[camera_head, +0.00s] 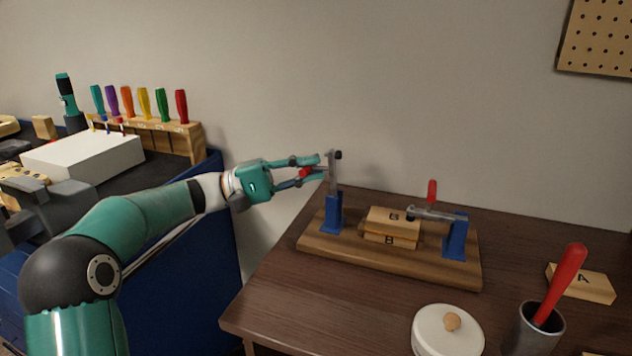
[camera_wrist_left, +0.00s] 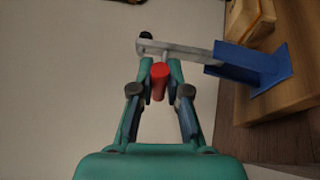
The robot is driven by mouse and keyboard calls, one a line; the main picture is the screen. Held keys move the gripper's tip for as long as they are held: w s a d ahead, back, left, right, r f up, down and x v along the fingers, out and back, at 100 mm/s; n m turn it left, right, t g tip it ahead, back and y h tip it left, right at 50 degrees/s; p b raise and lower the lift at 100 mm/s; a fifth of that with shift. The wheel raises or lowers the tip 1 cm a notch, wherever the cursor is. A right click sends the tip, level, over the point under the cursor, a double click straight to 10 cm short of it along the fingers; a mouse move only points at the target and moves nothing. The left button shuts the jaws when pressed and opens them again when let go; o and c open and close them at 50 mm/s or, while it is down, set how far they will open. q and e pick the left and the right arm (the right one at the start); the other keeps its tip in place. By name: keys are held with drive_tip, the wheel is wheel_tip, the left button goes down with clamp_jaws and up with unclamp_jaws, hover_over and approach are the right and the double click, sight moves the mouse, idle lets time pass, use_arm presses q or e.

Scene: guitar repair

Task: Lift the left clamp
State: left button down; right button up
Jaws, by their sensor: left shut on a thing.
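The left clamp (camera_head: 334,200) has a blue base on the left end of a wooden board (camera_head: 420,275). Its grey metal arm points up, away from the blocks. My left gripper (camera_head: 321,168) is shut on the clamp's red handle, beside the raised arm. In the left wrist view the red handle (camera_wrist_left: 160,80) sits between the fingertips (camera_wrist_left: 160,67), with the grey arm (camera_wrist_left: 175,47) and blue base (camera_wrist_left: 250,68) to the right. The right clamp (camera_head: 455,235) lies with its arm over the stacked blocks and its red handle upright. My right gripper is not in view.
Two stacked wooden blocks (camera_head: 392,218) lie mid-board. A white lidded jar (camera_head: 447,335), a grey cup (camera_head: 530,335) with a red-handled tool and block A (camera_head: 590,285) stand at the table's right. A screwdriver rack (camera_head: 180,140) and white box (camera_head: 80,158) are at left.

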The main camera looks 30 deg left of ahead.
use_arm(q)
drive_tip(key=shift+f, duration=0.1)
idle(0.5)
drive_tip(key=c, duration=1.2)
unclamp_jaws()
drive_tip(key=shift+o, duration=0.2)
drive_tip(key=shift+a, duration=0.1)
drive_tip(key=v, duration=1.2)
drive_tip(key=shift+f, duration=0.3)
